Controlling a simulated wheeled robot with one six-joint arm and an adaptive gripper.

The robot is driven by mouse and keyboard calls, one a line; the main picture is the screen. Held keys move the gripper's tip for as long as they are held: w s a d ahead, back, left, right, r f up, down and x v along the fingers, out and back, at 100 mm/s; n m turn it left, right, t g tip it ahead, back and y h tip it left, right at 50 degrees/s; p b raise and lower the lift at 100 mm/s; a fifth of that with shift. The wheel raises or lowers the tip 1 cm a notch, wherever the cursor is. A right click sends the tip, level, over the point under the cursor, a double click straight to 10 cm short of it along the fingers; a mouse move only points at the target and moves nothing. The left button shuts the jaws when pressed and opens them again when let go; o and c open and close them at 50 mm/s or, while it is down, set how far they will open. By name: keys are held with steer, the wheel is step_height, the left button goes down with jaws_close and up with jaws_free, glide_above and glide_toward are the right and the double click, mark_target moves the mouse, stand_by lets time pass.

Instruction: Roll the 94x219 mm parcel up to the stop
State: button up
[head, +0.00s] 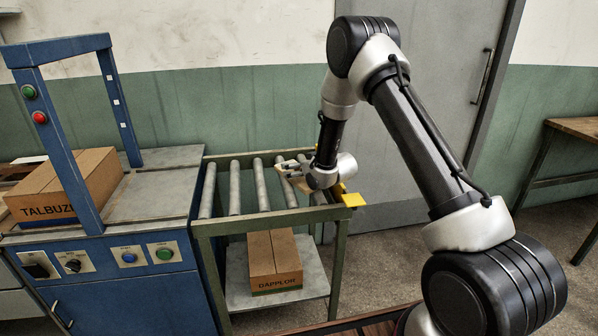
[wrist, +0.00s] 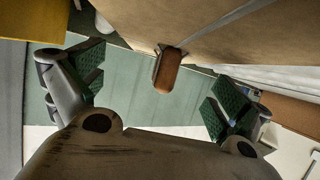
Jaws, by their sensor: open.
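A cardboard parcel marked DAPPLOR (head: 275,262) lies on the shelf under the roller table (head: 270,222). Another carton, marked TALBUZ (head: 62,188), sits on the blue machine at the left. I cannot tell which measures 94x219 mm. A yellow block (head: 352,200), perhaps the stop, is at the table's right end. My gripper (head: 288,170) is low over the right part of the rollers, just left of that block. The wrist view shows its green-padded fingers (wrist: 158,88) wide apart. A brown rounded piece (wrist: 168,72) shows between them; I cannot tell what it is.
The rollers (head: 235,188) left of my gripper are bare. The blue machine (head: 145,285) with its upright frame adjoins the table's left end. A grey door (head: 430,60) is behind, and a wooden table (head: 578,127) stands far right.

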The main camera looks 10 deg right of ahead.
step_height(320, 180, up, 8)
steer(key=shift+r, duration=0.1)
stand_by(0.4)
